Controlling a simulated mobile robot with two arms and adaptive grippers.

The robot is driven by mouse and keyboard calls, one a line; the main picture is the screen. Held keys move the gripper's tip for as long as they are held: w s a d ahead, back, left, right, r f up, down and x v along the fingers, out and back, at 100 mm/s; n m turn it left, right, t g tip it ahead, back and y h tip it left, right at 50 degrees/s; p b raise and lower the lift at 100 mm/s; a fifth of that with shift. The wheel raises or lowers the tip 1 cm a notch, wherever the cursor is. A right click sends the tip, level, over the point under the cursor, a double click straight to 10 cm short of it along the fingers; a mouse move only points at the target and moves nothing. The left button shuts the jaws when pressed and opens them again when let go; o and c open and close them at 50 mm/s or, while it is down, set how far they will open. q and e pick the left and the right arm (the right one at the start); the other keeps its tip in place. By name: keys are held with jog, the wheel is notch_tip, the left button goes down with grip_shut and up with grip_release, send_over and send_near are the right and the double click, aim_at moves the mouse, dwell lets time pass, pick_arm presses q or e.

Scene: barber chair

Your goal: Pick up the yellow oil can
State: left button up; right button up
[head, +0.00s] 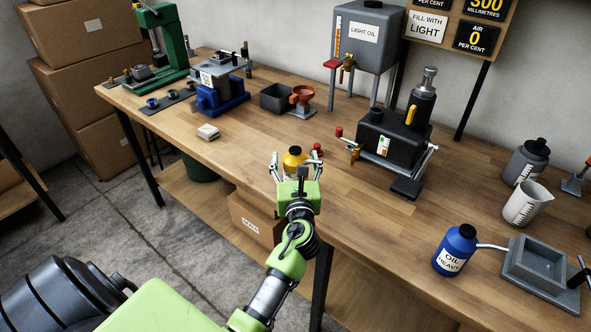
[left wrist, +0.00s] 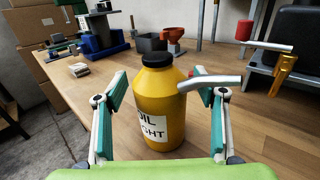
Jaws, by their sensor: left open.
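The yellow oil can (left wrist: 158,95) stands upright on the wooden workbench, with a black cap, a grey spout pointing right and a white label partly reading "OIL" and "GHT". In the head view only the upper part of the yellow can (head: 293,159) shows beyond my gripper. My left gripper (head: 298,163) is open at the near edge of the bench. In the left wrist view its two fingers (left wrist: 162,108) stand on either side of the can, with the spout passing over the right finger. Whether either finger touches the can is not clear. My right gripper is not in view.
A black machine (head: 388,140) with a red-knobbed lever stands right of the can. A blue heavy-oil can (head: 455,250), a grey tray (head: 543,270) and a white measuring jug (head: 527,203) are farther right. A small pale block (head: 208,132) lies left. Bench between is clear.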

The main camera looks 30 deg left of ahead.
aim_at(294, 150)
pick_arm(q)
jog(key=shift+r, duration=0.1)
jog(key=c, duration=1.7)
jog(key=shift+r, duration=0.65)
jog(key=r, duration=0.1)
jog(key=r+p, duration=0.1)
jog(key=shift+s+r, duration=0.2)
jog(key=shift+r, duration=0.15)
jog(key=s+d+r, duration=0.2)
jog(key=s+r, duration=0.7)
jog(key=s, duration=0.4)
jog(key=shift+s+d+p, duration=0.2)
jog(key=shift+d+p, duration=0.1)
jog(key=shift+p, duration=0.1)
